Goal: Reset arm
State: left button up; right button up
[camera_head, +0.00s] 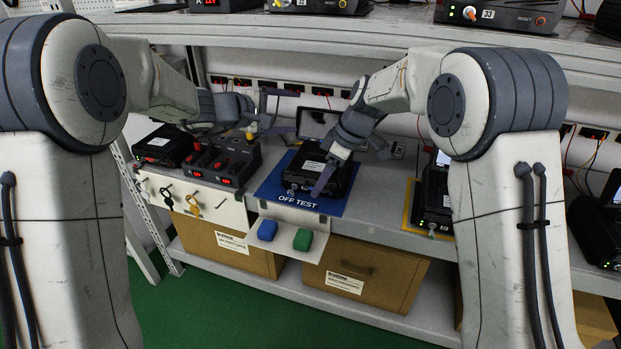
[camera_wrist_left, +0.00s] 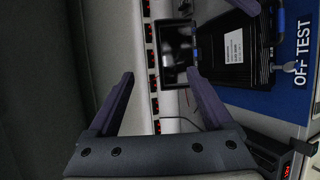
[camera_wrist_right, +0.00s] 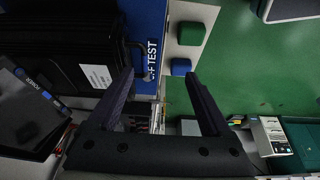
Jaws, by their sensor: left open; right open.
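My left gripper (camera_head: 297,112) is open and empty above the back of the bench, near a small dark screen (camera_head: 317,123). In the left wrist view its fingers (camera_wrist_left: 161,73) have nothing between them. My right gripper (camera_head: 350,172) is open over the right part of the black device (camera_head: 303,172) on the blue OFF TEST mat (camera_head: 270,187). In the right wrist view its fingers (camera_wrist_right: 158,73) are spread and empty, beside the device (camera_wrist_right: 60,45). The head view does not show clearly whether a finger touches the device.
A black unit with red displays (camera_head: 223,163) stands left of the mat. Blue (camera_head: 267,230) and green (camera_head: 302,239) blocks lie on a white front ledge. Another device (camera_head: 432,198) sits right, on yellow. Cardboard boxes (camera_head: 375,277) fill the lower shelf; an upper shelf (camera_head: 300,32) overhangs the bench.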

jog(key=shift+s+d+r, duration=0.1)
jog(key=shift+d+r, duration=0.1)
jog(key=shift+r, duration=0.35)
